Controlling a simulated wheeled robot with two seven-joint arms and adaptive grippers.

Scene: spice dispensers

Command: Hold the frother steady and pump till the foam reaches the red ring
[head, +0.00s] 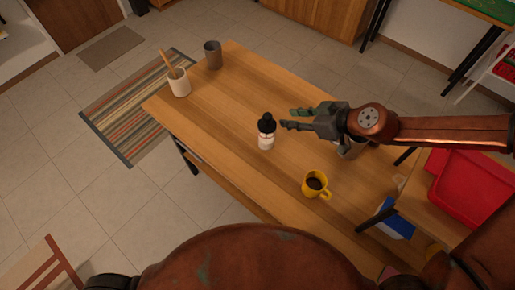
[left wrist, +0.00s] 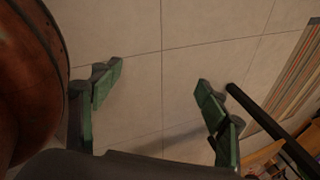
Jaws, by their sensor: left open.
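The frother (head: 266,140), a small pale jar with a black top, stands upright on the wooden table (head: 225,110). Its red ring and any foam are too small to make out. My right gripper (head: 287,118) is just right of the frother's black top, fingers apart and pointing toward it, with nothing between them. A small gap seems to show between fingertips and frother. My left gripper (left wrist: 160,79) shows only in the left wrist view, open and empty above the tiled floor, away from the frother.
A yellow mug (head: 314,184) with dark contents stands in front of the frother, to the right. A white cup (head: 179,86) with a wooden utensil and a grey cup (head: 212,55) stand at the table's far left. A red bin (head: 470,185) is at right. The table's middle left is clear.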

